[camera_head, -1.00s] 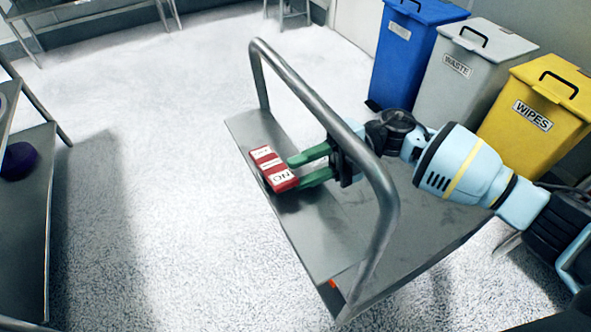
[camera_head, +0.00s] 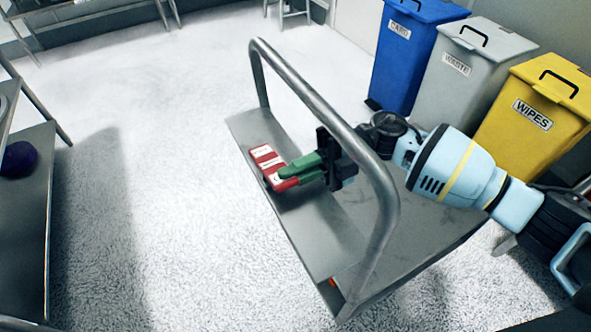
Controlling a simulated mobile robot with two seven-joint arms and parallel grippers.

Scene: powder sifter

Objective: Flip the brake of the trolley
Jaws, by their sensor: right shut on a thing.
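The trolley (camera_head: 318,238) is a grey metal platform with a tubular handle (camera_head: 322,112) arching over it. The brake (camera_head: 266,160) is a red block with white labels near the platform's far left edge. My right gripper (camera_head: 291,174) reaches through under the handle from the right. Its green fingers are close together on the near end of the brake and cover part of it. My left gripper is not in view.
Blue (camera_head: 405,58), grey (camera_head: 462,85) and yellow (camera_head: 533,110) labelled bins stand behind the trolley at the right. A shelf (camera_head: 30,215) with a purple object (camera_head: 19,159) is at the left edge. The floor left of the trolley is clear.

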